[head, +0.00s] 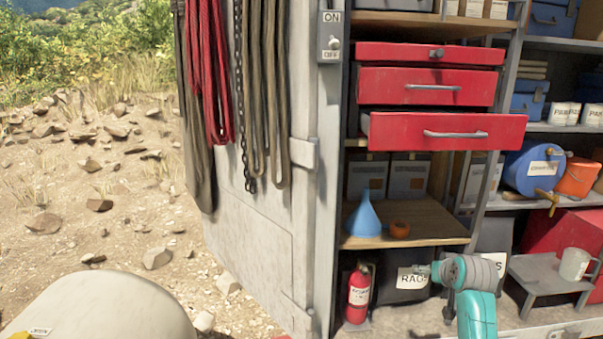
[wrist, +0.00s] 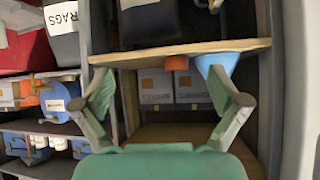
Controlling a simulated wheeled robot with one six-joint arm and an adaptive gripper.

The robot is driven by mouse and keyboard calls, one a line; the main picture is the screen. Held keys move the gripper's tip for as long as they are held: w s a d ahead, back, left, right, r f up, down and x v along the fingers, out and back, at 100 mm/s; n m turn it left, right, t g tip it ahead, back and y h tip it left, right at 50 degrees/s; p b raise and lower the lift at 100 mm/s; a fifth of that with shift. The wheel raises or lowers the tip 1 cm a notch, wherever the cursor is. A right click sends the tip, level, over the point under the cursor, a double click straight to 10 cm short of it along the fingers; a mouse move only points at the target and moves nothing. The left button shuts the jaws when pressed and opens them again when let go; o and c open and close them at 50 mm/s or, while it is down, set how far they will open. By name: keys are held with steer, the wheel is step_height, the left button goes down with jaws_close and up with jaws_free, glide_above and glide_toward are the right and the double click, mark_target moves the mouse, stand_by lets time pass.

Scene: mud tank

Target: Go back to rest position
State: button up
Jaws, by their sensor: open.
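My gripper (wrist: 162,80) is open in the wrist view, its two green-grey fingers spread wide with nothing between them. The wrist picture is upside down, and the fingers point toward the wooden shelf and the cardboard boxes behind it. In the head view my teal and grey arm (head: 476,310) shows at the lower right, in front of the lower shelving. The fingers are hard to make out there.
A blue funnel (head: 365,217) and an orange tape roll (head: 400,229) stand on the wooden shelf (head: 432,220). The third red drawer (head: 440,131) sticks out above. A fire extinguisher (head: 359,293), a rags bin (head: 398,293) and a small step (head: 545,278) holding a mug (head: 574,263) are low down.

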steer(key=s+a+f+t, duration=0.1)
steer(key=s+a+f, duration=0.2)
steer(key=s+f, duration=0.4)
steer(key=s+a+f, duration=0.4)
steer(key=s+f, duration=0.1)
steer(key=f, duration=0.5)
steer(key=s+a+f+t, duration=0.1)
steer(key=s+a+f, duration=0.25)
steer(key=s, duration=0.65)
steer(key=s+a+f, duration=0.2)
steer(key=s+f, duration=0.2)
steer(key=s, duration=0.5)
steer(key=s+a+r+n+t, duration=0.1)
steer(key=s+a, duration=0.1)
steer(key=s, duration=0.8)
steer(key=s+a+r, duration=0.2)
steer(key=s, duration=0.8)
steer(key=s+a+r+n+t+y, duration=0.1)
steer(key=s+r, duration=1)
steer(key=s, duration=0.3)
steer(key=shift+a+r, duration=0.2)
steer(key=shift+a, duration=0.15)
steer(key=shift+c, duration=0.2)
